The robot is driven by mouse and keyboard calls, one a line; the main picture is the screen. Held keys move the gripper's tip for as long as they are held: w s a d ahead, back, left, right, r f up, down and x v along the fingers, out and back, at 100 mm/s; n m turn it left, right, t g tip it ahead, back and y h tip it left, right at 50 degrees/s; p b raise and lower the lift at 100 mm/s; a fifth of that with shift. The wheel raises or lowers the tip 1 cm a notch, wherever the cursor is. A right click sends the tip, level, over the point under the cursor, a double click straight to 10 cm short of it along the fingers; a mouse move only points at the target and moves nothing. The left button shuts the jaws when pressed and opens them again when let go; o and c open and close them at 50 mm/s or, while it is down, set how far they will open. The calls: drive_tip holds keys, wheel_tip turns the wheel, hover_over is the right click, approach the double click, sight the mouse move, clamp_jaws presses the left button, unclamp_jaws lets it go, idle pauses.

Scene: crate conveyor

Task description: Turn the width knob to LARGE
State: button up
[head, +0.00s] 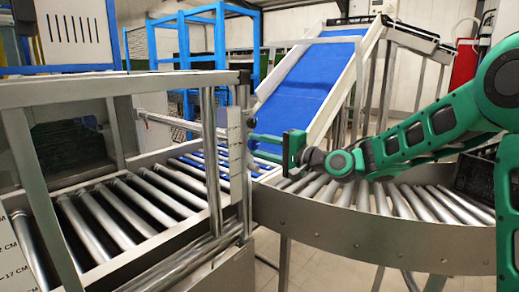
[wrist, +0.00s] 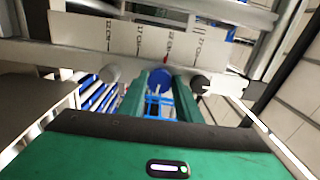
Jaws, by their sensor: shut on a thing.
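The width knob (wrist: 160,77) shows in the wrist view as a round blue end between my fingertips. My gripper (wrist: 160,92) is shut on it, with one green finger on each side. Above it is a pale scale plate (wrist: 85,33) with upside-down CM marks, among them 12 and 17. A small red mark shows on the plate above the knob. I cannot read a LARGE label. In the head view my gripper (head: 292,148) is at the steel post and plate (head: 236,140) at the conveyor's side; the knob is hidden there.
A straight roller conveyor (head: 110,215) lies left under a steel frame (head: 110,90). A curved roller conveyor (head: 370,235) runs below my arm. A blue inclined belt (head: 310,85) rises behind. A dark crate (head: 475,180) stands at the right. In the wrist view, round ends flank my fingers.

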drive_tip(key=shift+w+d+f+m, duration=0.1)
drive_tip(key=shift+d+m, duration=0.05)
drive_tip(key=shift+m, duration=0.95)
drive_tip(key=shift+w+d+f+m, duration=0.1)
drive_tip(key=shift+d+m, duration=0.05)
drive_tip(key=shift+m, duration=0.95)
drive_tip(key=o, duration=1)
drive_tip(key=shift+c, duration=0.2)
drive_tip(key=shift+o, duration=0.6)
drive_tip(key=shift+a+r, duration=0.1)
drive_tip(key=shift+a, duration=0.05)
drive_tip(key=v, duration=1)
drive_tip(key=shift+s+d, duration=0.25)
drive_tip(key=shift+d, duration=0.05)
